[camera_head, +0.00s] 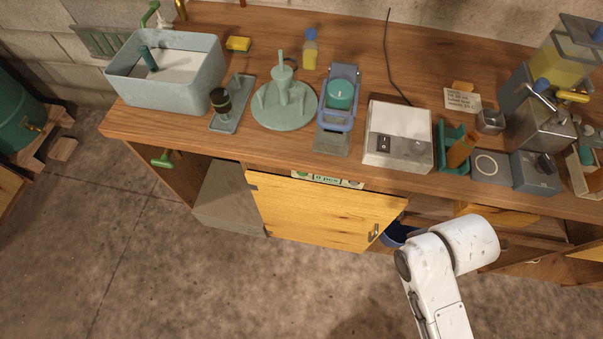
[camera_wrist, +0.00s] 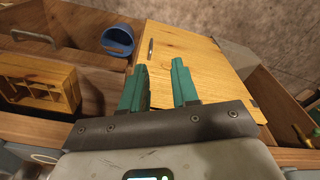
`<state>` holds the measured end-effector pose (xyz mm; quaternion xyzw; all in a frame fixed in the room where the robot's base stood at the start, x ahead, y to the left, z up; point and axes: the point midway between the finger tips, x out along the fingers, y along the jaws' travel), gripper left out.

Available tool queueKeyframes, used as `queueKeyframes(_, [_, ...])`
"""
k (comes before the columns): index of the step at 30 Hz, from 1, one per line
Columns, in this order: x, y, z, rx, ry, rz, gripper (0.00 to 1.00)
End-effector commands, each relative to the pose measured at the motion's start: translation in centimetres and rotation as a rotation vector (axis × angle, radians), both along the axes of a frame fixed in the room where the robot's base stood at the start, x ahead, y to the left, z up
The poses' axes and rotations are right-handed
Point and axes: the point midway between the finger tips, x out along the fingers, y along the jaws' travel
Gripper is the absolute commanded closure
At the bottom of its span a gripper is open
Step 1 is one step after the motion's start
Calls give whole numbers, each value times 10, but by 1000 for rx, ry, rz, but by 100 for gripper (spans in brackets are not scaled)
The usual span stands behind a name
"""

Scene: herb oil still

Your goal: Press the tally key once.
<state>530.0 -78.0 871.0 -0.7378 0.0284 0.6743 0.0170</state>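A small tally display (camera_head: 327,180) reading what looks like "0 pcs" sits on the front edge of the worktop, above the wooden cabinet door. Small pale-green parts flank it; I cannot tell which of them is the tally key. My gripper (camera_wrist: 159,66) shows in the wrist view with two teal fingers apart and nothing between them. It points toward the wooden cabinet door (camera_wrist: 190,62), and neither the display nor a key shows in that view. In the head view only my white arm shows at lower right; the gripper is hidden.
The worktop (camera_head: 230,150) holds a basin (camera_head: 205,72), a green press-like stand (camera_head: 284,105), a blue-framed holder (camera_head: 339,95) and a white switch box (camera_head: 398,138). A blue bucket (camera_wrist: 117,40) stands in the open cabinet. The floor in front is clear.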

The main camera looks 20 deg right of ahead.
Motion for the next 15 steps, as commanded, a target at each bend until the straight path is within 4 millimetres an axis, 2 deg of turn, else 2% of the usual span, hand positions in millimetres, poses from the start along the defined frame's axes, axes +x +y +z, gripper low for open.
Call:
queueKeyframes(1, [0, 0, 0, 0, 0, 0, 76])
queueKeyframes(9, [0, 0, 0, 0, 0, 0, 100])
queueKeyframes(15, [0, 0, 0, 0, 0, 0, 100])
